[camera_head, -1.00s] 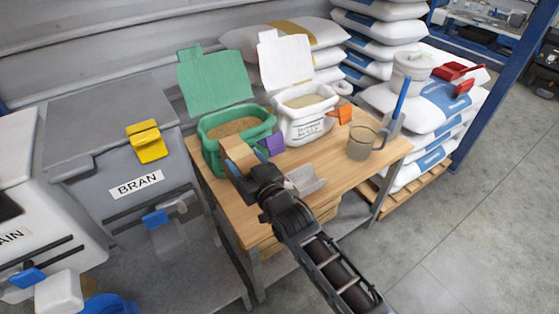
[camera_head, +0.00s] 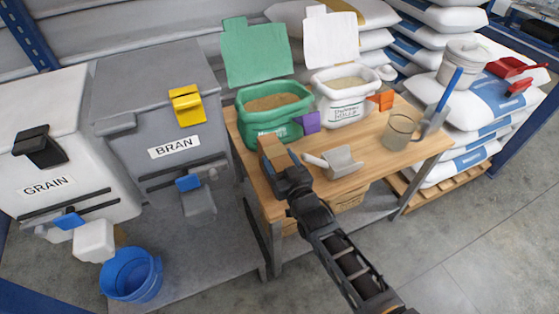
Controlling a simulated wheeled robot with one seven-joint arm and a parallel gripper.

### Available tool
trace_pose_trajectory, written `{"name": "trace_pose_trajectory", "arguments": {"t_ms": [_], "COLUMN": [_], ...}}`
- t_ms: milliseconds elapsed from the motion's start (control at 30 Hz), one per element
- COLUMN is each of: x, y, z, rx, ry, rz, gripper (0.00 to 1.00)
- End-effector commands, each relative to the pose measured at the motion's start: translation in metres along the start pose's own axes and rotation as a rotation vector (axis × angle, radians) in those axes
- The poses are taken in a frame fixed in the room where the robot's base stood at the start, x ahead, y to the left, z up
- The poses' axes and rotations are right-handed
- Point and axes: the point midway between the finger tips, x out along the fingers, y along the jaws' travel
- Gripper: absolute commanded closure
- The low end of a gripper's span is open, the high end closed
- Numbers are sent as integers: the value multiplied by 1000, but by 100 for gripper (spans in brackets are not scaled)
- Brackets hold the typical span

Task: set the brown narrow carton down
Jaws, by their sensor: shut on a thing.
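The brown narrow carton (camera_head: 272,151) is at the end of my gripper (camera_head: 281,167), in front of the green tub at the left part of the wooden table (camera_head: 366,164). My gripper is shut on the carton. The arm comes in from the bottom right and hides part of the table's front edge. I cannot tell whether the carton's underside touches the table top.
A green tub (camera_head: 262,130) with a purple clip stands just behind the carton. A white tub (camera_head: 345,110), a metal scoop (camera_head: 343,162) and a clear jug (camera_head: 397,133) stand to the right. The bran bin (camera_head: 150,110) is at left; a blue bucket (camera_head: 131,275) is below.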

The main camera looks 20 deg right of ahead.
Motion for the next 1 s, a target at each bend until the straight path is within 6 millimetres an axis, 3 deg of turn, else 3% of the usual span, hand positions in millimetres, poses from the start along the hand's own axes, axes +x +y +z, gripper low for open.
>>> {"name": "trace_pose_trajectory", "arguments": {"t_ms": [633, 667, 767, 1000], "x": [0, 0, 0, 0], "y": [0, 0, 0, 0], "z": [10, 12, 12, 11], "rx": [0, 0, 0, 0], "ry": [4, 0, 0, 0], "rz": [0, 0, 0, 0], "gripper": [84, 31, 23, 23]}}
